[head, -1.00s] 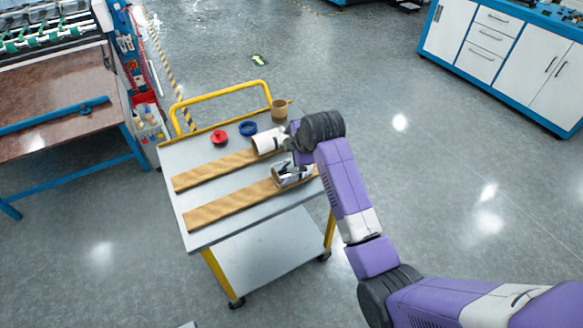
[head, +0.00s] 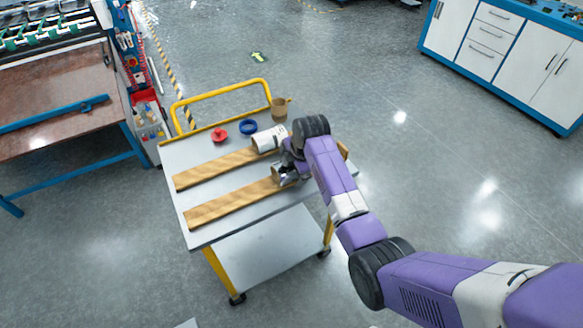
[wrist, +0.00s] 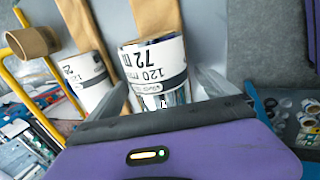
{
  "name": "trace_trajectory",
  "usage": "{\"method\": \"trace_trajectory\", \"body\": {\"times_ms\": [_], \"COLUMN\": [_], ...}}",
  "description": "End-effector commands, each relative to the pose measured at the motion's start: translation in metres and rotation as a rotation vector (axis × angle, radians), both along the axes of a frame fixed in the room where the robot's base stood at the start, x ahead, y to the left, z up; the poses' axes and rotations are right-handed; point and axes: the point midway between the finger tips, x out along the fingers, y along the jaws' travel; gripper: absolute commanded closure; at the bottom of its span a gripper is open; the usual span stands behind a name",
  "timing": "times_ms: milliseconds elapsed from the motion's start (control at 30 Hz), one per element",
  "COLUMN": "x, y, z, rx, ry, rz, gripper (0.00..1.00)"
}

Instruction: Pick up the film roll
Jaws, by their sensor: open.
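A white film roll (wrist: 155,65) with a printed "120 mic 72 m" label sits between my gripper's two fingers in the wrist view. My gripper (wrist: 165,85) is open, a finger on each side of the roll; I cannot tell whether either touches it. In the head view my gripper (head: 288,174) is over the right part of the near wooden strip, and hides most of this roll. A second white roll (head: 268,141) lies on the far strip; it also shows at left in the wrist view (wrist: 85,78).
The cart (head: 205,236) has a grey top and yellow handle (head: 215,92).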

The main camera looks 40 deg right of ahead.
Motion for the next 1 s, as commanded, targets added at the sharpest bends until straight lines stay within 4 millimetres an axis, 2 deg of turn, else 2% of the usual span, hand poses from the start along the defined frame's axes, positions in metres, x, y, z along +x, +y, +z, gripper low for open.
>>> {"method": "trace_trajectory", "body": {"times_ms": [267,367,700,733,1000], "x": [0.0015,0.0015,0.0012,0.0018,0.0019], "y": [-0.0005,-0.0004,-0.0004,-0.0007,-0.0008], "z": [-0.0034,-0.0035,-0.0035,-0.0024,-0.0011], "rx": [0.0,0.0,0.0,-0.001,-0.001], "ry": [-0.001,-0.001,0.0,-0.002,-0.003], "rz": [0.0,0.0,-0.001,-0.001,-0.001], "gripper": [0.04,0.2,0.86,0.9,0.9]}}
